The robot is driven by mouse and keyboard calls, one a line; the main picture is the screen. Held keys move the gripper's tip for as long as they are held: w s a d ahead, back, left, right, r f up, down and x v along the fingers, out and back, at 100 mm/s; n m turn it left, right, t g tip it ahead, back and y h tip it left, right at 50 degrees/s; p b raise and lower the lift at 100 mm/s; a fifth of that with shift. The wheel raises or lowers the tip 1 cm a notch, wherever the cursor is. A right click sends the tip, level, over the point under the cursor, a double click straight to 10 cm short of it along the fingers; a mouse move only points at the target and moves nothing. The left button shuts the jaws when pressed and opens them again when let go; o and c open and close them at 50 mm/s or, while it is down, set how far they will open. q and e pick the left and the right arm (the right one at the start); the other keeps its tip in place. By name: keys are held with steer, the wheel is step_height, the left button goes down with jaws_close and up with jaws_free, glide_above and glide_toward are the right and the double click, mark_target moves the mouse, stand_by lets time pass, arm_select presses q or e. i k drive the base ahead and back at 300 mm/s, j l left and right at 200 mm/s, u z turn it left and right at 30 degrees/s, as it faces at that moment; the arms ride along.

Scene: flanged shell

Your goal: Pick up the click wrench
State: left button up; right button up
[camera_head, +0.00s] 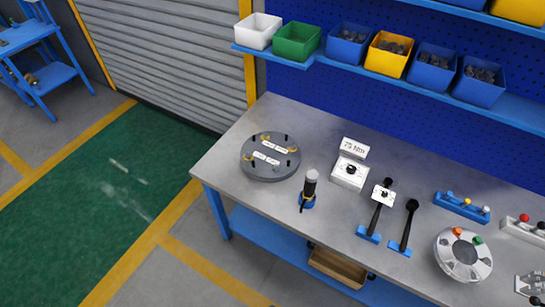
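Two dark long-handled tools lie on the workbench, each with a blue holder at its near end. One tool (376,216) has a white block with a dark knob at its far end. The other tool (406,229), just right of it, has a rounded black far end. Either could be the click wrench; I cannot tell which. A white "75 Nm" sign (354,147) stands behind a white box with a black knob (350,172). Neither of my grippers shows in the head view.
The grey workbench (235,150) carries a round grey flanged plate (270,157), an upright black tool in a blue base (309,189), a round disc with coloured parts (463,254) and a blue rack (462,206). Coloured bins (388,54) sit on a shelf above.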

mark_target(386, 185)
steer(key=z, duration=1.25)
